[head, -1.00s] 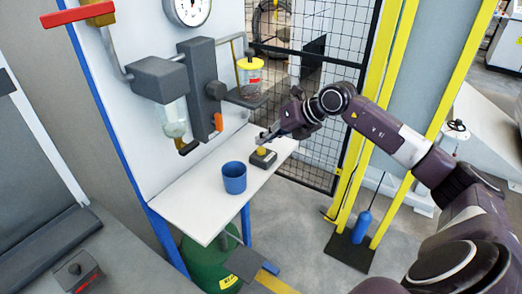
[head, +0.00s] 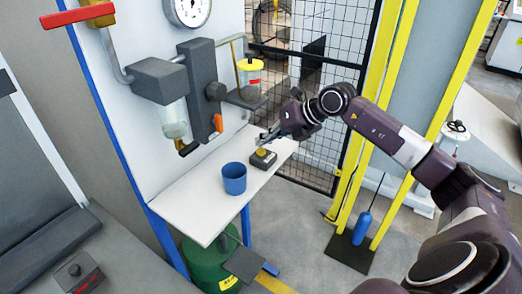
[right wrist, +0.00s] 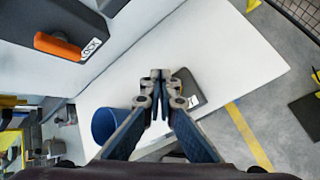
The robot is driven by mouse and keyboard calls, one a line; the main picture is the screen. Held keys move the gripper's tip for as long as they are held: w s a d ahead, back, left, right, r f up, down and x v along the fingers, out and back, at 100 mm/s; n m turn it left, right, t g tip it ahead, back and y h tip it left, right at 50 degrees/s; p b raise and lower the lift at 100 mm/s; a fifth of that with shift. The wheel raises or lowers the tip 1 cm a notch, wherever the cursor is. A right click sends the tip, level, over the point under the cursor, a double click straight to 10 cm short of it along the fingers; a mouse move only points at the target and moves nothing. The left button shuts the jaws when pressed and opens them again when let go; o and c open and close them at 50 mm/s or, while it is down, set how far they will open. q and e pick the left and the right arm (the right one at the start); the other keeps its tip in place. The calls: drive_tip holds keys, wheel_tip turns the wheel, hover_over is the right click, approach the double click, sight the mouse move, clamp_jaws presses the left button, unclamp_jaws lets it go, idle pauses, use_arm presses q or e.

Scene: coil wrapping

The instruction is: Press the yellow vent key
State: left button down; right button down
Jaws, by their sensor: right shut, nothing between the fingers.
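The yellow vent key (head: 261,151) sits on top of a small dark box (head: 264,161) on the white shelf, near its right end. My right gripper (head: 264,139) is shut and empty, with its fingertips just above or at the key. I cannot tell whether they touch it. In the right wrist view the shut fingertips (right wrist: 157,76) point over the shelf beside the dark box (right wrist: 188,90), and the fingers hide the key. My left gripper is not in view.
A blue cup (head: 234,178) stands on the white shelf (head: 207,210), left of the dark box. Above are a grey valve block with an orange handle (head: 218,123) and a yellow-lidded jar (head: 250,76). A mesh fence (head: 325,130) stands behind.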

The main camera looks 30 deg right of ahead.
sight(263, 150)
drive_tip(key=shift+f, duration=0.1)
drive_tip(key=shift+f+b, duration=0.3)
drive_tip(key=shift+b, duration=0.1)
drive_tip(key=shift+f+b, duration=0.5)
drive_tip(key=shift+f, duration=0.1)
idle(0.5)
idle(0.3)
drive_tip(key=shift+r+p, duration=0.65)
drive_tip(key=shift+r, duration=0.35)
wheel_tip(263, 150, up, 5)
drive_tip(key=p, duration=0.3)
idle(0.7)
